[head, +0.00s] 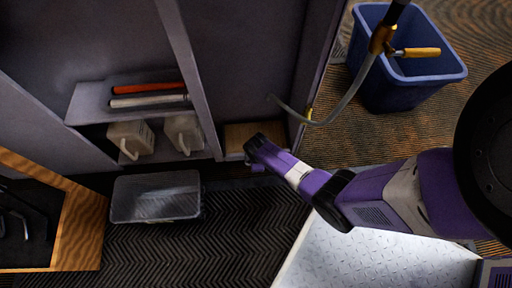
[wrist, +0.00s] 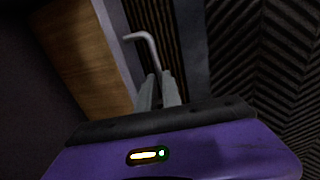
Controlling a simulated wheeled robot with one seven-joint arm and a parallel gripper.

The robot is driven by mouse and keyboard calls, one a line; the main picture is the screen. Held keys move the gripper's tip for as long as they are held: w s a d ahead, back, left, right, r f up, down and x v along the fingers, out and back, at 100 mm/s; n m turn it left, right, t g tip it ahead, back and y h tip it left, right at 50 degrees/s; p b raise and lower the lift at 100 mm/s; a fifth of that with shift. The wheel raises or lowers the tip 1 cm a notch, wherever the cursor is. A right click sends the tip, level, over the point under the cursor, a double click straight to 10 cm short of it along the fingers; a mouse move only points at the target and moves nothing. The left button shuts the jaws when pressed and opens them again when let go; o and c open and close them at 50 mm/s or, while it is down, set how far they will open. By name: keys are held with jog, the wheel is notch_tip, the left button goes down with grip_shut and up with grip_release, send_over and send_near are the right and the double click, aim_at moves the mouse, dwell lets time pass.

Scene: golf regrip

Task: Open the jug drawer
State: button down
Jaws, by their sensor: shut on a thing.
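My gripper (head: 250,148) is at the low right part of the grey cabinet, beside a brown wooden panel (head: 252,131) that I take to be part of the jug drawer. In the wrist view the wood (wrist: 78,55) fills the left side, with a pale grey edge along it. A bent grey metal bar handle (wrist: 146,40) stands out from that edge. My gripper fingers (wrist: 158,92) are closed around the handle's near end. How far the drawer stands open cannot be told.
Two pale jugs (head: 131,138) stand in the cabinet's left compartment, under a shelf (head: 88,103) with red and grey rods. A clear bin (head: 157,198) lies on the dark mat. A blue bucket (head: 391,85) and a hanging hose (head: 340,105) are at the right.

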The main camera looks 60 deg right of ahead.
jog(key=s+a+p, duration=0.6)
jog(key=s+a, duration=0.3)
jog(key=a, duration=0.3)
jog(key=shift+s, duration=0.1)
jog(key=c, duration=1.5)
grip_release()
jog(key=shift+d, duration=0.1)
jog(key=r+p, duration=0.1)
jog(key=r, duration=0.1)
jog(key=r+p, duration=0.2)
jog(key=r, duration=0.1)
jog(key=s+a+r+p, duration=0.1)
jog(key=r+p, duration=0.1)
jog(key=shift+a+r, duration=0.1)
jog(key=shift+r, duration=0.2)
